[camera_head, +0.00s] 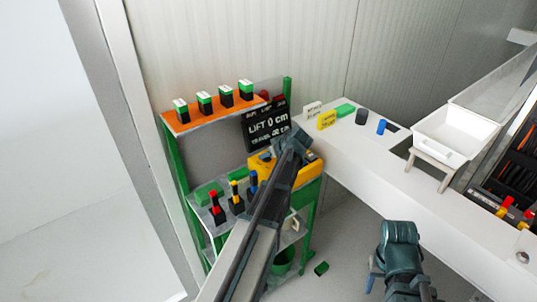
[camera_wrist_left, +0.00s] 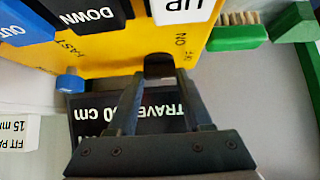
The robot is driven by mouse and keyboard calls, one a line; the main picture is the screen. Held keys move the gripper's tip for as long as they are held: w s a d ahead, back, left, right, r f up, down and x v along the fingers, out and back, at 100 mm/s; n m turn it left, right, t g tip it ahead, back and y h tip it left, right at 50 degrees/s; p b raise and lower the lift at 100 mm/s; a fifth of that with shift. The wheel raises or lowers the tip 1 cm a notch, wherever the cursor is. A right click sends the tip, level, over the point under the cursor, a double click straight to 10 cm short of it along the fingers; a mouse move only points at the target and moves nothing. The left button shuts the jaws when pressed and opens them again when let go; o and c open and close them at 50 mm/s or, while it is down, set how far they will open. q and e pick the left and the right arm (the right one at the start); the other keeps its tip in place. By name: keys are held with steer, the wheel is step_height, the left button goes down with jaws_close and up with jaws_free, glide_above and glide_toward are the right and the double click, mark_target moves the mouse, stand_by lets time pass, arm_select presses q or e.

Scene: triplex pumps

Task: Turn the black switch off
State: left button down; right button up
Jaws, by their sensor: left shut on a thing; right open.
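The yellow control box (camera_head: 313,170) stands on the green-framed rack, and my left gripper (camera_head: 298,140) reaches over it. In the left wrist view the yellow box (camera_wrist_left: 105,62) shows upside down, with ON and OFF marks beside the black switch (camera_wrist_left: 158,65). The fingertips of my left gripper (camera_wrist_left: 160,80) are at the switch, one on each side, shut on it. The fingers partly hide the switch, and I cannot tell its position. My right gripper (camera_head: 400,235) is open, low in front of the white bench and away from the box.
A black display (camera_head: 266,125) reading "LIFT 0 cm" is behind the box. UP (camera_wrist_left: 184,8) and DOWN (camera_wrist_left: 88,18) buttons sit close to the switch. The rack holds several green-and-black items on its orange shelf (camera_head: 215,116). A white bench (camera_head: 355,165) with a white bin (camera_head: 452,132) is at right.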

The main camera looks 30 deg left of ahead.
arm_select(q)
steer(key=shift+c, duration=1.6)
jaws_free()
steer(key=shift+d, duration=0.1)
steer(key=p+v, duration=0.9)
steer(key=v, duration=0.4)
steer(key=shift+d+r+p, duration=0.25)
steer(key=shift+p, duration=0.15)
steer(key=shift+s, duration=0.1)
